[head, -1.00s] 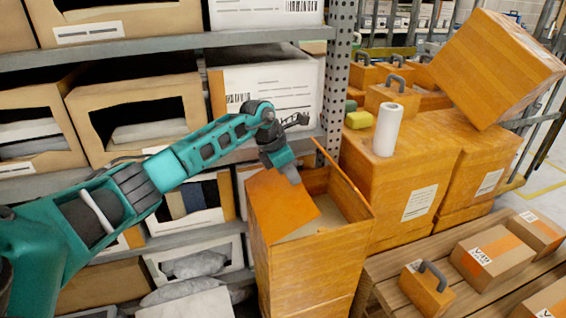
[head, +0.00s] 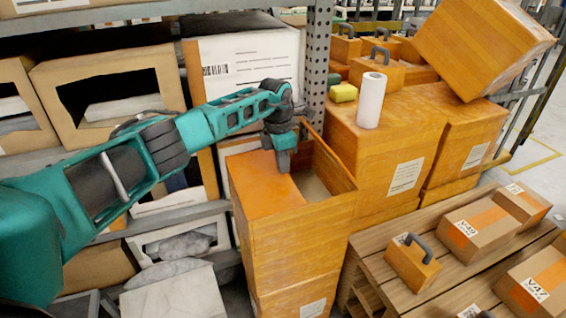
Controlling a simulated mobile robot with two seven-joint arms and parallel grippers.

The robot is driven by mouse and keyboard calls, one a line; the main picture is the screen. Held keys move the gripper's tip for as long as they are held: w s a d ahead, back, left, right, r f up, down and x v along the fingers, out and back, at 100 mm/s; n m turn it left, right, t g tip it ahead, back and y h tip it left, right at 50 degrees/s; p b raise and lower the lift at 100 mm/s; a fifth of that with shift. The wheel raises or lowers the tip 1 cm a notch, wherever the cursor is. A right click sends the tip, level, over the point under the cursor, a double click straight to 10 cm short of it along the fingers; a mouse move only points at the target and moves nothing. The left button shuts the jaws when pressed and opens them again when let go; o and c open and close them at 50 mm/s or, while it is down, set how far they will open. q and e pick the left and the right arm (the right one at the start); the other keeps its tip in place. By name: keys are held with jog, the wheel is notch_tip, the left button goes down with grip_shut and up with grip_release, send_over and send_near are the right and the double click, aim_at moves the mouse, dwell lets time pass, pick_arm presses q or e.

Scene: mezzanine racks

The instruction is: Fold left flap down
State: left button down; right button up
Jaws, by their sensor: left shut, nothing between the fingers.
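An orange box (head: 295,230) stands upright in the lower middle of the head view, on top of another box. Its left flap (head: 262,188) lies about level over the left part of the opening. My left gripper (head: 284,168) is shut and empty, with its fingertips at the right edge of this flap, seemingly touching it. The right part of the opening (head: 312,183) shows the inside of the box. A flap at the back (head: 325,150) still stands up, partly behind my gripper. My right gripper is not in view.
Shelves with bins (head: 110,100) and a perforated metal post (head: 317,70) stand close behind and left. Large orange boxes (head: 385,150) with a white roll (head: 370,100) stand to the right. A pallet (head: 375,265) with several parcels lies at the lower right.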

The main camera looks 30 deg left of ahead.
pick_arm(q)
jog(key=shift+s+f, duration=0.1)
jog(key=shift+f, duration=0.1)
jog(key=shift+r+p, duration=0.5)
jog(key=shift+p, duration=0.05)
notch_tip(320, 180, up, 4)
jog(key=p, duration=0.3)
jog(key=shift+p, duration=0.3)
notch_tip(320, 180, up, 9)
jog(key=shift+r, duration=0.2)
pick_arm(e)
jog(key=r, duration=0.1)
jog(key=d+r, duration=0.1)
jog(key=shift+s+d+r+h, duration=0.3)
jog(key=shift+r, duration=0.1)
